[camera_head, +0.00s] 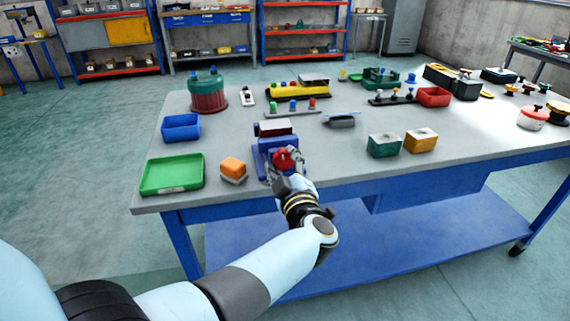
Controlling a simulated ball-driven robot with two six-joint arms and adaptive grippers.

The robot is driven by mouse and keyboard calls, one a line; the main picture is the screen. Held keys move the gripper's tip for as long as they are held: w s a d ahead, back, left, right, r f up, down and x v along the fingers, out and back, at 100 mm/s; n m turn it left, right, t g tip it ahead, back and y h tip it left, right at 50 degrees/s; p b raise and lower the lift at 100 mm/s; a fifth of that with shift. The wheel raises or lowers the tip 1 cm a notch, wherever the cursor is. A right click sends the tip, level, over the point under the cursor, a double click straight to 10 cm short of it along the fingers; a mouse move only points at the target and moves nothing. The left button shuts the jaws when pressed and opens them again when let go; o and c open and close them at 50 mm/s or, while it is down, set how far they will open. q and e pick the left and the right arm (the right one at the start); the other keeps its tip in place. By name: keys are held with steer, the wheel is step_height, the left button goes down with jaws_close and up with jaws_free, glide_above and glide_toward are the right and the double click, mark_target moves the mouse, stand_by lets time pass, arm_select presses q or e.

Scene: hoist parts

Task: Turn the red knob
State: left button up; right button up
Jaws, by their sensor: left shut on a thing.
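The red knob (281,159) is on the front of a blue device (264,145) near the table's front edge. My left gripper (286,164) reaches up from below and its fingers are shut around the red knob. Part of the knob and the device's front is hidden by the fingers. My right gripper is out of view.
The grey table (230,140) holds a green tray (172,174), an orange block (233,167) and a blue bin (181,127) left of the device. A green box (384,145) and a yellow box (420,140) stand to its right. Several parts lie behind.

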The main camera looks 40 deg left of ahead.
arm_select(q)
steer(key=shift+d, duration=0.1)
steer(key=o, duration=1.2)
steer(key=shift+w, duration=0.1)
steer(key=shift+c, duration=0.2)
